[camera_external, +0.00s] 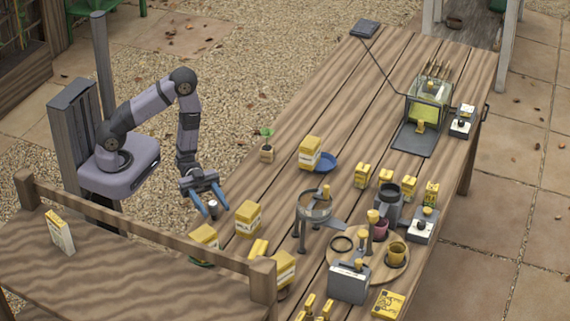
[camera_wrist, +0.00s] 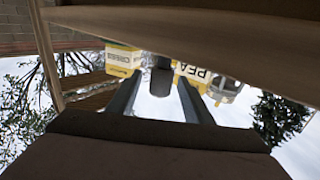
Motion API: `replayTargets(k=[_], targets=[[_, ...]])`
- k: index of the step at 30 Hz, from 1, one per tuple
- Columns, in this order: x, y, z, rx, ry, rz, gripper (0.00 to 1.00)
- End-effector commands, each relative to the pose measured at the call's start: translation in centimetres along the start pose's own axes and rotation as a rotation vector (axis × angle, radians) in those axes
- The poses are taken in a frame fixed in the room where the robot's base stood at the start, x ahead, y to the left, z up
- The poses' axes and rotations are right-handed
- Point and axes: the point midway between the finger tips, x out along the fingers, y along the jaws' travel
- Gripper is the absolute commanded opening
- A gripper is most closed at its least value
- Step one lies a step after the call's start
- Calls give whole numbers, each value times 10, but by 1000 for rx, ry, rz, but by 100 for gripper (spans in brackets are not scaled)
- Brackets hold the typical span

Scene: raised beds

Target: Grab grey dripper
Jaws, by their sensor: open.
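My gripper (camera_external: 211,201) is open, its blue fingers pointing down at the near left edge of the wooden table.
Yellow and white boxes stand close by, one (camera_external: 248,218) right of my gripper and one (camera_external: 204,237) below it. A small seedling pot (camera_external: 267,154) is further back. A wooden rail (camera_external: 140,230) runs in front.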

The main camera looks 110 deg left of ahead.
Motion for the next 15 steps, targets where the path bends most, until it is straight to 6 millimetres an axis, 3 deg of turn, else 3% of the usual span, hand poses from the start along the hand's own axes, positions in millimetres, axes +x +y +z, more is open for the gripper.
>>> replayTargets(k=[7, 15], targets=[[29, 1, -3, -1, -1, 4, 46], [39, 0, -2, -1, -1, 0, 46]])
